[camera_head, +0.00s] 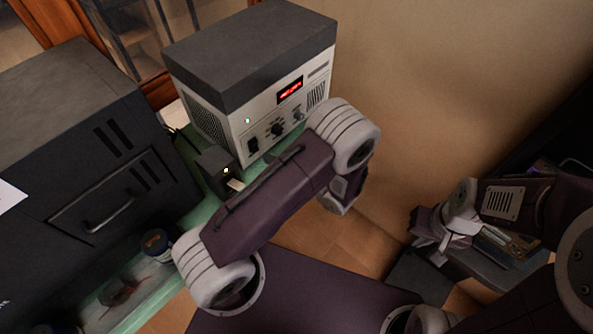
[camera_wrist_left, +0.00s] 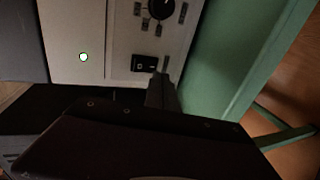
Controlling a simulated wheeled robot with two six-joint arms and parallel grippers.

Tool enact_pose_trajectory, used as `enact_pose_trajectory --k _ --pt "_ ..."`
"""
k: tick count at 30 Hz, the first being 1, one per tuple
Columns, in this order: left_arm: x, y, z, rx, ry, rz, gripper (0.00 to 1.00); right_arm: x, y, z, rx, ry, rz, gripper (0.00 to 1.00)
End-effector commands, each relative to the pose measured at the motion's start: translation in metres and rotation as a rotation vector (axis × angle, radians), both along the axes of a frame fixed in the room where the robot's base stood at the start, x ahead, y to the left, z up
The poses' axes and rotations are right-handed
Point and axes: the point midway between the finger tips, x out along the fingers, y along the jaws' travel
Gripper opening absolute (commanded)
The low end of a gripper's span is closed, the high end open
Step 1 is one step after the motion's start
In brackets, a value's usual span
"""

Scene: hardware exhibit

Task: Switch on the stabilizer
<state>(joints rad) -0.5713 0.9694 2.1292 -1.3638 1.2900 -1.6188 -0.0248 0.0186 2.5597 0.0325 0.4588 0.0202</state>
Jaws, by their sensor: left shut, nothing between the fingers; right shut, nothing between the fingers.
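The stabilizer (camera_head: 250,55) is a box with a dark grey cover and a pale front panel. Its red digits are lit on the display (camera_head: 290,90), and a small green lamp (camera_head: 248,121) glows. A black rocker switch (camera_head: 253,145) sits low on the panel, left of a black knob (camera_head: 277,130). In the left wrist view the switch (camera_wrist_left: 143,63) is just beyond my dark shut fingers (camera_wrist_left: 160,92); I cannot tell whether they touch it. My left gripper (camera_head: 231,181) is low in front of the panel, partly hidden by my arm. My right gripper (camera_head: 437,240) is shut and empty, far to the right.
The stabilizer stands on a green bench (camera_head: 205,212). A large dark cabinet (camera_head: 90,150) with a handle stands to its left. A small round container (camera_head: 155,243) is near the bench's front. A bare wall (camera_head: 430,90) is at right.

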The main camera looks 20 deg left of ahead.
Motion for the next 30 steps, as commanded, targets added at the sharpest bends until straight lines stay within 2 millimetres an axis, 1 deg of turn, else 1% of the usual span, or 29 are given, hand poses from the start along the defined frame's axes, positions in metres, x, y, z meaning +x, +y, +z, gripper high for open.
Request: enact_pose_trajectory --k 1,6,9,12,17,30 --pt "-0.003 -0.016 0.000 -0.002 -0.004 -0.010 0.00 0.000 0.000 -0.002 0.000 0.000 0.000 0.00" --pt "-0.019 -0.054 0.001 -0.002 -0.003 -0.010 0.00 0.000 0.000 -0.004 0.000 0.001 0.000 0.00" --pt "-0.026 -0.071 0.002 -0.002 -0.003 -0.008 0.00 0.000 0.000 -0.004 0.000 0.001 0.000 0.00" --pt "-0.031 -0.083 0.002 -0.002 -0.003 -0.005 0.00 0.000 0.000 -0.005 0.000 0.001 0.000 0.00" --pt "-0.035 -0.091 0.003 0.000 -0.001 -0.004 0.00 0.000 0.000 -0.005 0.000 0.001 0.000 0.00" --pt "-0.035 -0.091 0.003 -0.001 -0.002 -0.003 0.00 0.000 0.000 -0.005 0.000 0.001 0.000 0.00"
